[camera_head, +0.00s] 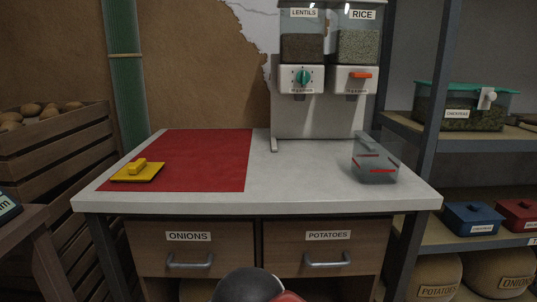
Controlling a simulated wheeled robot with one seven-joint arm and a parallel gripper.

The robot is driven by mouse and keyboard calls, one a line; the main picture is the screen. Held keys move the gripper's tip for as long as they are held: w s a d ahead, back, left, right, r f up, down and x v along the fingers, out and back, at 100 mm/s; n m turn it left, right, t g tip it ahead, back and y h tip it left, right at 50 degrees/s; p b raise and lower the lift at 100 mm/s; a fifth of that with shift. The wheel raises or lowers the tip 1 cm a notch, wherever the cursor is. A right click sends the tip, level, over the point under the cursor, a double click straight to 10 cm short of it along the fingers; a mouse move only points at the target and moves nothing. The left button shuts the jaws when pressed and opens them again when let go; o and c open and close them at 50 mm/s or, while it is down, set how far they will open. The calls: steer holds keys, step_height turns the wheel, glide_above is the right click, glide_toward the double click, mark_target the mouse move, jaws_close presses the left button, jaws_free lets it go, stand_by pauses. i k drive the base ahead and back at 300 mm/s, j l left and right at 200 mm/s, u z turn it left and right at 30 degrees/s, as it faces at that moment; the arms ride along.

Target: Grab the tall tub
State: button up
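The tall tub (375,160) is a clear, see-through container with red lines on its side. It stands on the right part of the white tabletop, near the right edge, and looks empty. Its top looks open, and nothing touches it. A yellow square lid (137,174) with a raised handle lies flat on the red mat (200,155) at the left. My gripper's fingers do not show. Only a dark, rounded part of my own body with some red shows at the bottom middle, well below and left of the tub.
A dispenser (318,105) with lentils and rice stands at the back of the white table (300,180), behind and left of the tub. A shelf post (432,130) rises right of the table. Drawers with handles (327,258) face me. The table's front middle is clear.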

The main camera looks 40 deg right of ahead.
mark_target(377, 156)
steer(key=k+z, duration=0.15)
steer(key=z, duration=1.55)
steer(key=i+l+u, duration=0.15)
steer(key=l+u, duration=0.2)
steer(key=l, duration=0.5)
steer(key=i+l+u, duration=0.1)
steer(key=l+u, duration=0.2)
steer(key=l, duration=0.55)
